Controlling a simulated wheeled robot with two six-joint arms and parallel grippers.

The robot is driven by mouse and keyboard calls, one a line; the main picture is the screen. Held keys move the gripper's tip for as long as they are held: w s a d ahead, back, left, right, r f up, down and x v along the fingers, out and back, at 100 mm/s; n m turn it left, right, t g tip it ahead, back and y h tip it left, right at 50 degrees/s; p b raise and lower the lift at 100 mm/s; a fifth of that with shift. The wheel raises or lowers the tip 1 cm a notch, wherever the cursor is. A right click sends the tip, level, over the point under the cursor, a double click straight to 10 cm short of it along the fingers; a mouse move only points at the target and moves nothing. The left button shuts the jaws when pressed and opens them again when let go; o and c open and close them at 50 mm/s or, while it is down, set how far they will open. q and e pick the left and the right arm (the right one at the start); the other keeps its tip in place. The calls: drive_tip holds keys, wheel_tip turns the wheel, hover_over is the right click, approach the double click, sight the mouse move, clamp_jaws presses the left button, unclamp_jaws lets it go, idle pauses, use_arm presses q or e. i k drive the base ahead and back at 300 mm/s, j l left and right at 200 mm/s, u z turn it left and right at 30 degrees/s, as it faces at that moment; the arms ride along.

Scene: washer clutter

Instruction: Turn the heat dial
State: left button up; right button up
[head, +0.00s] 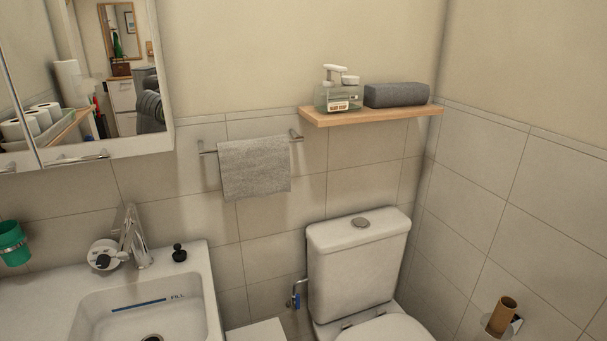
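A round white dial-like disc (101,248) with markings and a dark knob stands at the back left of the sink, beside the chrome faucet (134,236). It may be the heat dial; its markings are too small to read. Neither of my grippers is in the head view.
The white sink (196,288) has a blue line and the word "FILL" inside. A small black knobbed object (179,253) sits on its rim. A green cup (12,243) is at the left wall. The toilet (358,265) stands right of the sink, below a wooden shelf (375,116).

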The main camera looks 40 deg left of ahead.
sight(104, 261)
drive_tip(key=u, duration=2.35)
